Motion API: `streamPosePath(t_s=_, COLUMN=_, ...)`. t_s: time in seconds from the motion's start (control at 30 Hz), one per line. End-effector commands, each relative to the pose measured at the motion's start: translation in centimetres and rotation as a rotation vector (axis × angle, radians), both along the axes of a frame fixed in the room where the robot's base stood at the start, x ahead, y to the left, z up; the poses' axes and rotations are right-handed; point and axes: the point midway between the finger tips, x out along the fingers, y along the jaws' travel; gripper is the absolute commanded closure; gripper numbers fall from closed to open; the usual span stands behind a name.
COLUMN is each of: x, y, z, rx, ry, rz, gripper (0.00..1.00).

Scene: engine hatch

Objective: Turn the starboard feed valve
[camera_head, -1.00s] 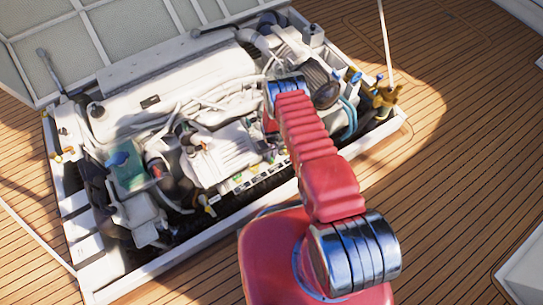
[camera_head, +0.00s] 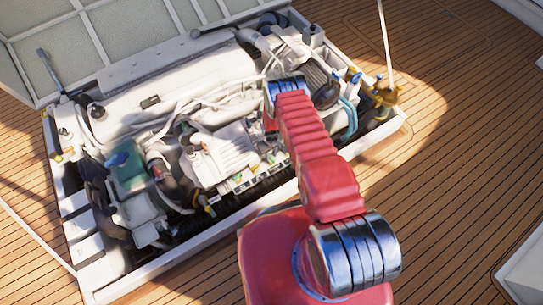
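Several valve-like fittings show in the open engine hatch, and I cannot tell which is the starboard feed valve. At the right corner are brass fittings (camera_head: 383,94) with small blue handles (camera_head: 353,76) beside them. At the left are a small yellow-ended fitting (camera_head: 63,156) on the hatch edge and a blue part (camera_head: 117,159) near a green box. A yellow-tipped fitting (camera_head: 209,209) sits at the near side. My red arm reaches over the engine's right half. My gripper is not visible; the arm's far end hides that spot.
The white engine (camera_head: 170,85) fills the hatch, with hoses and pipes across it. A raised white frame (camera_head: 180,257) rims the opening. The lifted hatch lid (camera_head: 45,45) stands at the back left. A thin pole (camera_head: 385,40) rises by the right corner. Wooden deck (camera_head: 455,150) lies clear at right.

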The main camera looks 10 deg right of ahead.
Motion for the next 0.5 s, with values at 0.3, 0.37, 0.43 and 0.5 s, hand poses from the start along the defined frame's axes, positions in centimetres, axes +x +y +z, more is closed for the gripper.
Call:
streamPosePath(t_s=0.3, x=-0.34, y=0.0, z=-0.13, rx=0.0, ry=0.006, rz=-0.001, gripper=0.69)
streamPosePath(t_s=0.37, x=-0.36, y=-0.01, z=-0.12, rx=0.0, ry=0.007, rz=-0.001, gripper=0.69)
streamPosePath(t_s=0.43, x=-0.36, y=-0.01, z=-0.01, rx=0.0, ry=0.007, rz=0.0, gripper=0.69)
streamPosePath(t_s=0.5, x=-0.34, y=0.0, z=0.23, rx=0.0, ry=0.007, rz=0.0, gripper=0.69)
